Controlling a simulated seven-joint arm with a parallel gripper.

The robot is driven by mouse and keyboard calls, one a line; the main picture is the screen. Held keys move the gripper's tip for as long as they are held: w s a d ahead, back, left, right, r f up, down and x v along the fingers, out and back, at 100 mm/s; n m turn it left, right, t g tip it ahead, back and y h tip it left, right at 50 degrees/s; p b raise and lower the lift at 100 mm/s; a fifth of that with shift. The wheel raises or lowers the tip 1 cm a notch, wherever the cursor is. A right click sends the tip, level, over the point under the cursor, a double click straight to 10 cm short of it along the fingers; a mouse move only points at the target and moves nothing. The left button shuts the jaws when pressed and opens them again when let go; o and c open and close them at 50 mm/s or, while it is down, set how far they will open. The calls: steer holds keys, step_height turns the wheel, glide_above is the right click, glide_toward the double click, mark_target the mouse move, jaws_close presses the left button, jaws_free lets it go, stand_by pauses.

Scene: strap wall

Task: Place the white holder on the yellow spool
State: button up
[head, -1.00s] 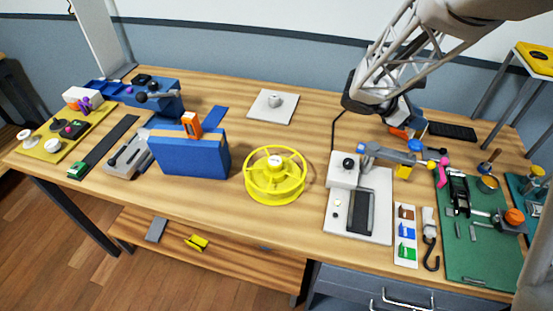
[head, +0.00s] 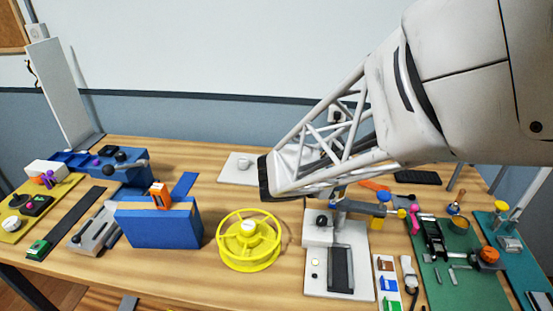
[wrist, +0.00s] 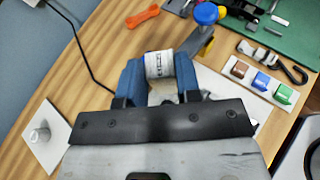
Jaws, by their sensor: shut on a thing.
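The yellow spool (head: 236,261) lies flat on the table, left of the white machine, with a small white cap on its hub. My gripper (wrist: 160,64) shows in the wrist view, its two blue fingers shut on the white holder (wrist: 159,66), a short white cylinder with dark marks. The gripper is above the table, apart from the spool. In the head view my arm hides most of the gripper and the holder.
A white plate with a peg (head: 236,177) stands behind the spool. The blue box (head: 160,226) is left of it, and a white machine (head: 318,288) is right. Several tools lie on the green mat (head: 480,293). The table around the spool is clear.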

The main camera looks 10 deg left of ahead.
steer(key=s+a+n+t+y, duration=0.2)
steer(key=s+a+n+y, duration=0.3)
steer(key=s, duration=0.5)
steer(key=s+a+n+t+y, duration=0.3)
steer(key=s+a+n+y, duration=0.2)
steer(key=s, duration=0.6)
steer(key=shift+a+f, duration=0.45)
steer(key=shift+a, duration=0.55)
steer(key=w+a+f, duration=0.1)
steer(key=w+a, duration=0.8)
steer(key=w, duration=0.3)
steer(key=shift+w+f, duration=0.15)
steer(key=shift+f, duration=0.1)
